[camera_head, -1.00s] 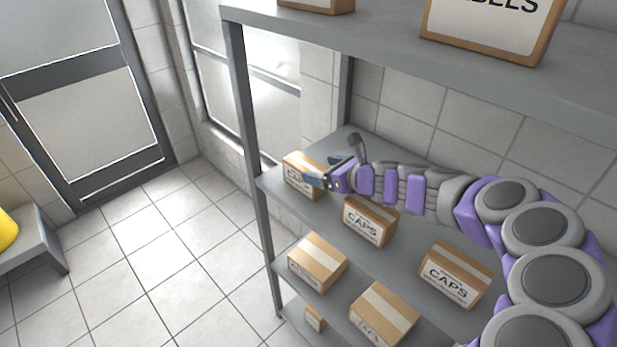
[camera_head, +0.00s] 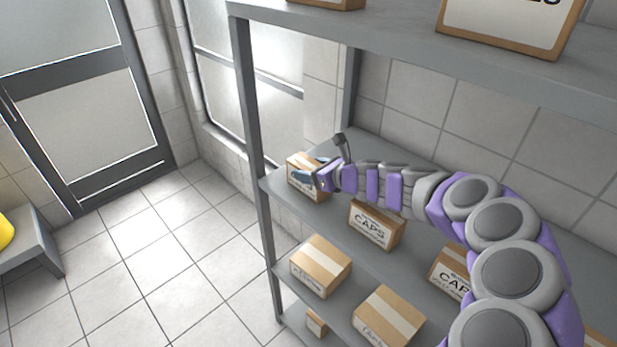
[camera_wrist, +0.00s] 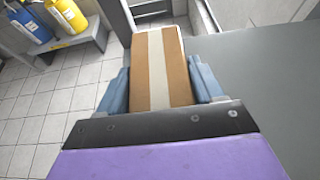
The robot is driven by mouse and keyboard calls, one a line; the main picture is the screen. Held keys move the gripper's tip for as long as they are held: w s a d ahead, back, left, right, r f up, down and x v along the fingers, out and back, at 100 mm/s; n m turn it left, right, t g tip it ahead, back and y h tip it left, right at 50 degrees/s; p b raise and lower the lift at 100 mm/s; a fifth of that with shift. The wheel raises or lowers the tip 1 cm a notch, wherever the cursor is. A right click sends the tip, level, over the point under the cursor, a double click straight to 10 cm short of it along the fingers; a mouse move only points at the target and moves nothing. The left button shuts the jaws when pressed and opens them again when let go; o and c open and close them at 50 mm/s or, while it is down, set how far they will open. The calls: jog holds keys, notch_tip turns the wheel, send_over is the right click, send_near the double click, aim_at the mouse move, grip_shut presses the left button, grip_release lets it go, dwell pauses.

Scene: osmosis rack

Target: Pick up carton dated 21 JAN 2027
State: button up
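Several brown cartons labelled CAPS stand on the rack; the date print is too small to read. The far-left carton (camera_head: 303,186) on the middle shelf is at my gripper (camera_head: 311,178). In the wrist view this carton (camera_wrist: 157,68), with a pale tape strip, lies between my two blue fingers (camera_wrist: 162,88). The fingers are apart, one along each side of it. A thin gap seems to show at the sides, and I cannot tell firm contact. Another CAPS carton (camera_head: 375,225) stands to the right on the same shelf, and one more (camera_head: 449,272) is partly hidden by my arm.
The upper shelf (camera_head: 330,22) runs above my arm and holds boxes. Lower shelves carry more cartons (camera_head: 320,266), (camera_head: 388,317). A rack post (camera_head: 251,130) stands left of the far-left carton. A bench (camera_wrist: 75,42) with blue and yellow containers is beyond; open tiled floor lies left.

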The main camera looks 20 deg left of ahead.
jog(key=shift+c, duration=0.7)
jog(key=shift+d, duration=0.4)
jog(key=c, duration=0.5)
